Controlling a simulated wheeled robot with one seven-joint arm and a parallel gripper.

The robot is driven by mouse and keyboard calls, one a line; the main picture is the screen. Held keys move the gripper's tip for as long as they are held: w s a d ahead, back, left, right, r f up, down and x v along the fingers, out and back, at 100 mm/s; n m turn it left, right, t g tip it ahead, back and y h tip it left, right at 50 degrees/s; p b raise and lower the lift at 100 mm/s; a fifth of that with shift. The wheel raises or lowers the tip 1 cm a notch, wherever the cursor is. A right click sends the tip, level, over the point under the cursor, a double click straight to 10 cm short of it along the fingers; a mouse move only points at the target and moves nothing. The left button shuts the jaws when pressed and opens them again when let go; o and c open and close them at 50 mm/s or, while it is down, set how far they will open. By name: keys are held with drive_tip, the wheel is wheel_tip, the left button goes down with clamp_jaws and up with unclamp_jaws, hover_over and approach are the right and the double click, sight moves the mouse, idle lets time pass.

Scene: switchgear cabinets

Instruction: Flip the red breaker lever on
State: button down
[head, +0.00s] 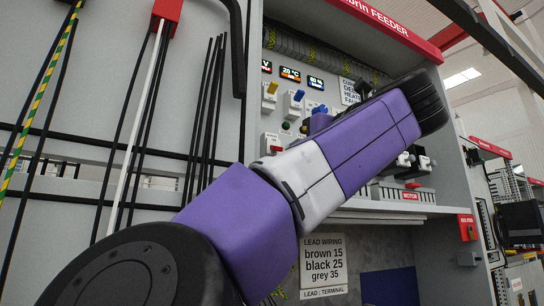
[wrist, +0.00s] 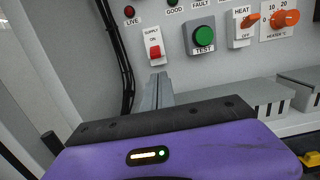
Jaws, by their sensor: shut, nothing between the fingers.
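The red breaker lever (wrist: 154,52) shows in the wrist view on a white switch plate marked SUPPLY, upper middle. The word ON is readable above the lever; any lower label is hidden. My gripper (wrist: 157,76) is shut and empty, its grey fingers pointing at the panel just below the lever. I cannot tell whether the fingertips touch the lever or plate. In the head view, my purple and white arm covers part of the panel and my fingers are hidden. A small red-and-white switch (head: 272,144) shows left of the arm there, possibly the same one.
In the wrist view, a green TEST button (wrist: 204,37) is close right of the lever, with an orange HEAT switch (wrist: 251,20) and orange heater knob (wrist: 286,18) beyond. Black cables (wrist: 118,55) run at left. A grey ledge (wrist: 240,96) juts out below the controls.

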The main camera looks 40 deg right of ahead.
drive_tip(key=p+x, duration=0.1)
drive_tip(key=x, duration=0.7)
drive_tip(key=shift+p, duration=0.35)
drive_tip(key=shift+a+r, duration=0.1)
